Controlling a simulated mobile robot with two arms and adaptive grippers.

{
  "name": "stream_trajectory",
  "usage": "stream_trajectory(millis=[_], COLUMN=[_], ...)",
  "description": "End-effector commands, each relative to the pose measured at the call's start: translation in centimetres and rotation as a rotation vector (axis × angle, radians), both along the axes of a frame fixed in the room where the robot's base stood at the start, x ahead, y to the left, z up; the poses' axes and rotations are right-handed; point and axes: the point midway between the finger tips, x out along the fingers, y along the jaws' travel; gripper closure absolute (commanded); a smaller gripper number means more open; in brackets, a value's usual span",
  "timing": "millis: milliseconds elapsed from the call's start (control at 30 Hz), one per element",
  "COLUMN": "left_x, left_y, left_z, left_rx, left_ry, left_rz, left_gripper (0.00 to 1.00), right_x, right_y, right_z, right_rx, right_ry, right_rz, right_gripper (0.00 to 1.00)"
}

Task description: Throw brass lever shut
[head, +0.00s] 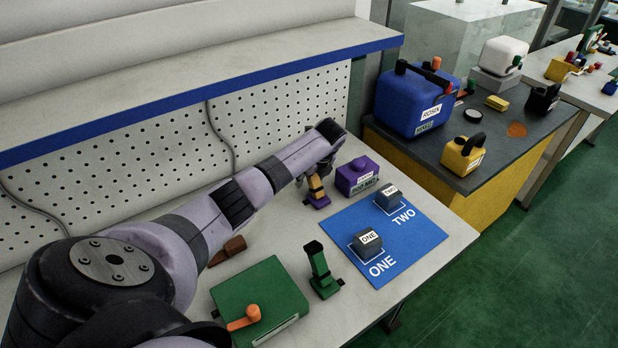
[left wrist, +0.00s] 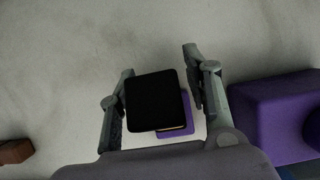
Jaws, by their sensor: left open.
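A small brass-coloured lever (head: 316,187) stands on a purple foot (head: 320,202) on the workbench, partly hidden by my gripper. In the left wrist view its black top (left wrist: 155,101) lies between the two fingers, with the purple foot (left wrist: 176,117) showing below it. My left gripper (head: 313,184) is over the lever and open, one finger on each side. The wrist view also shows the open fingers (left wrist: 158,62), with a gap visible at the right finger; contact on the left side is unclear. My right gripper is not in view.
A purple box (head: 357,178) stands close to the right of the lever. A blue mat (head: 410,238) holds two grey blocks, ONE (head: 368,246) and TWO (head: 388,199). A green lever (head: 321,272) and a green box (head: 262,297) with an orange handle stand nearer. A pegboard (head: 180,150) rises behind.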

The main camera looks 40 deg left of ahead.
Motion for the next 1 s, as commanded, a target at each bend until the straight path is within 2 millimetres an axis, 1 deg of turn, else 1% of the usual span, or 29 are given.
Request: stream_trajectory(millis=[167, 833, 1000], left_x=[0.02, -0.01, -0.01], left_y=[-0.01, 0.01, 0.03], left_z=[0.02, 0.05, 0.05], left_rx=[0.0, 0.0, 0.0], left_ry=[0.0, 0.001, 0.001], left_rz=[0.0, 0.001, 0.0], left_gripper=[0.55, 0.99, 1.0], right_x=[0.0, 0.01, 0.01], right_y=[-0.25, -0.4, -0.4], right_z=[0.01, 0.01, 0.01], right_rx=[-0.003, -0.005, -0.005], right_ry=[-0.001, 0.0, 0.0], right_rz=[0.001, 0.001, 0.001], right_gripper=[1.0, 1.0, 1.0])
